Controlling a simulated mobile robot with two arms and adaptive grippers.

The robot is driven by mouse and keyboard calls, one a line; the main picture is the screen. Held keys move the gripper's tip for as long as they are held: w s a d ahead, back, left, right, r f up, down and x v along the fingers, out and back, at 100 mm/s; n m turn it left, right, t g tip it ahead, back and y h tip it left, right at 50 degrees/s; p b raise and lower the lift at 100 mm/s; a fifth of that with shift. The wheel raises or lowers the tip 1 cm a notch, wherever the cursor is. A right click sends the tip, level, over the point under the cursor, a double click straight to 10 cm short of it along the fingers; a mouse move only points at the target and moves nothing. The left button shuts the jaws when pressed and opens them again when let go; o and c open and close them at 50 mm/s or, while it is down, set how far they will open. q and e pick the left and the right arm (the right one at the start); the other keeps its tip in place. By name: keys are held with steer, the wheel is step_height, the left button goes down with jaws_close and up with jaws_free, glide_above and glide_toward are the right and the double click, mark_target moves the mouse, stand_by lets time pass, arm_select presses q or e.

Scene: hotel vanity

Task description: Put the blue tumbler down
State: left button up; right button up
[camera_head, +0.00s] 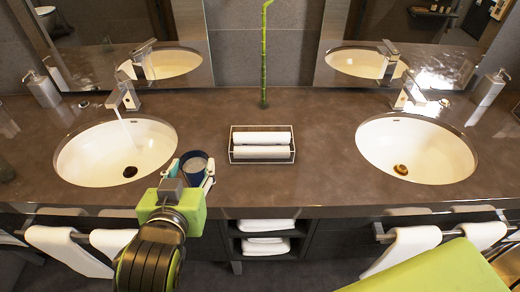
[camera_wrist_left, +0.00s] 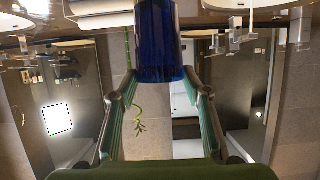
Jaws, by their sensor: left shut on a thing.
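The blue tumbler (camera_head: 194,164) is upright at the front of the brown counter (camera_head: 310,188), just right of the left sink, with its open top toward the head camera. My left gripper (camera_head: 188,176) is shut on it, with a finger on each side. In the left wrist view the dark blue tumbler (camera_wrist_left: 160,42) shows between the fingers of my left gripper (camera_wrist_left: 158,86). The head view does not show clearly whether its base touches the counter. My right gripper is not in view.
The left sink (camera_head: 90,160) with its running tap is close on the left. A wire tray (camera_head: 262,158) with rolled white towels stands to the right, a green bamboo stalk (camera_head: 265,60) behind it. The right sink (camera_head: 440,160) is farther right. Bare counter lies around the tray.

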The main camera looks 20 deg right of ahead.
mark_target(190, 158)
arm_select(q)
steer(key=x, duration=0.3)
steer(key=a+p+x, duration=0.1)
steer(key=x, duration=0.1)
steer(key=p+x, duration=0.1)
steer(key=x, duration=0.2)
steer(key=shift+w+a+f, duration=0.25)
steer(key=shift+w, duration=0.3)
steer(key=w+f+p, duration=0.2)
steer(key=w+f, duration=0.2)
steer(key=f, duration=0.5)
steer(key=shift+w+d, duration=0.2)
steer(key=shift+w, duration=0.15)
steer(key=shift+f, duration=0.15)
steer(key=o, duration=1.6)
steer(key=shift+f, duration=0.15)
steer(key=shift+s, duration=0.15)
